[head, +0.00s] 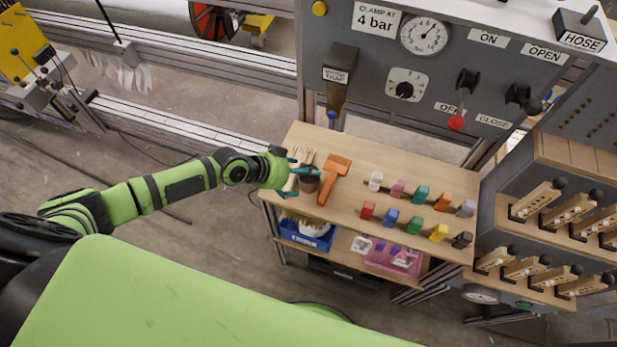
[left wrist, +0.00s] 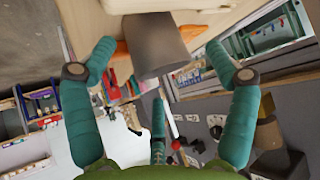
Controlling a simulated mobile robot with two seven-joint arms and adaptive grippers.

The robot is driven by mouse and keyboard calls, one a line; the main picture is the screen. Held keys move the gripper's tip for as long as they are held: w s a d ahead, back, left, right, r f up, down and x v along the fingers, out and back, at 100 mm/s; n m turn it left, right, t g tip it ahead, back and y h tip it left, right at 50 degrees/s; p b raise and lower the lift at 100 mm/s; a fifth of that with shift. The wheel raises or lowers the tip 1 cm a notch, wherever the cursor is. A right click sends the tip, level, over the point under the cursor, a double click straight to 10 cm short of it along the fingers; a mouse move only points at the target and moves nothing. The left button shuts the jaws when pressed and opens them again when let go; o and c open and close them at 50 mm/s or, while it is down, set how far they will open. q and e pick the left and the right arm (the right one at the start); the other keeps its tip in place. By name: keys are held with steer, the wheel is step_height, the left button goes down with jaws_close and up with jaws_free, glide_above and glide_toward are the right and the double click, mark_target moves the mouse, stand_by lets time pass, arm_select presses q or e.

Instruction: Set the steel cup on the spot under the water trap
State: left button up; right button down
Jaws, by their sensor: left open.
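The steel cup (head: 309,184) is a small grey-brown cup on the left part of the wooden bench, partly hidden by my left gripper (head: 303,174). In the left wrist view the grey cup (left wrist: 152,45) is large and sits between the two spread teal fingers, with a gap to each. My left gripper is open around it and does not grip it. The water trap (head: 337,92) hangs from the grey panel behind the bench, with a labelled box above and a blue tip below. I cannot make out the spot under it. My right gripper is not in view.
An orange tool (head: 333,178) lies close to the right of the cup. A pale brush-like tool (head: 303,156) lies just behind. Several coloured blocks (head: 390,217) stand in rows on the right of the bench (head: 350,215). Bare wood shows at the back left.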

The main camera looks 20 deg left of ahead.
arm_select(q)
steer(key=shift+x, duration=1)
steer(key=shift+w+d+f, duration=0.15)
steer(key=c, duration=0.9)
steer(key=shift+c, duration=1.6)
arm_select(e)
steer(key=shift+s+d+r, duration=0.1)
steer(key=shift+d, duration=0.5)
